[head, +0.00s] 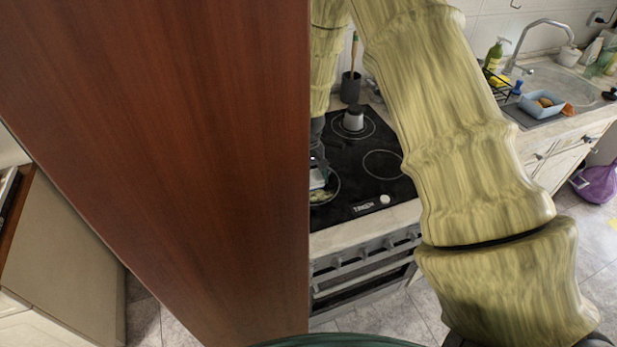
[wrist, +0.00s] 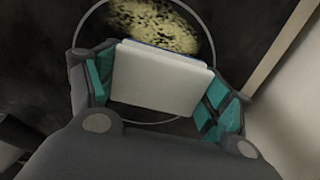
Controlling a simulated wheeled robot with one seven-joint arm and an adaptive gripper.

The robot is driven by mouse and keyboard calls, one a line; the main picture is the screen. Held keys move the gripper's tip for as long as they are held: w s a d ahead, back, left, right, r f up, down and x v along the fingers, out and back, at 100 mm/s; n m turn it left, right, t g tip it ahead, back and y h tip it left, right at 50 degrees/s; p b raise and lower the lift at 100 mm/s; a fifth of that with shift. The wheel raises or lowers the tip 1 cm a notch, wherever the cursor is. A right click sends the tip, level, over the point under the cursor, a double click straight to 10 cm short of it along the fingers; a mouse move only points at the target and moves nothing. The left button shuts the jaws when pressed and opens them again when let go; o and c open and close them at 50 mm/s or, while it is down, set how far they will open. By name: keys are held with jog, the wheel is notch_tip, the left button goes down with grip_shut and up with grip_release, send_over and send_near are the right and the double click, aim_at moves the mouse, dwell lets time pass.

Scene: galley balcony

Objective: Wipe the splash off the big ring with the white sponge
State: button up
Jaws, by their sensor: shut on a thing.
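My gripper (wrist: 160,88) is shut on the white sponge (wrist: 158,78), which sits between its teal-padded fingers in the wrist view. The sponge is over the ring on the black hob. A yellowish speckled splash (wrist: 155,25) lies inside the big ring (wrist: 88,22), just beyond the sponge's far edge. I cannot tell whether the sponge touches the glass. In the head view the sponge (head: 317,179) shows partly at the front left of the hob, with the splash (head: 320,196) just in front of it. A wooden panel hides part of the ring and gripper there.
A tall reddish-brown wooden panel (head: 180,150) blocks the left half of the head view. A moka pot (head: 353,118) stands on a rear ring of the hob (head: 368,190). A utensil holder (head: 351,88) is behind it. The sink counter is at right.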

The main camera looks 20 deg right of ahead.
aim_at(318, 195)
jog(key=shift+s, duration=0.2)
jog(key=shift+f, duration=0.5)
jog(key=shift+f+b, duration=0.15)
jog(key=shift+b, duration=0.2)
jog(key=shift+s+a+p, duration=0.1)
jog(key=shift+s+p, duration=0.4)
jog(key=shift+s, duration=1.3)
jog(key=shift+s+p, duration=0.3)
jog(key=shift+s, duration=1.45)
jog(key=shift+d, duration=0.8)
jog(key=shift+w+d, duration=0.15)
jog(key=shift+w, duration=1.75)
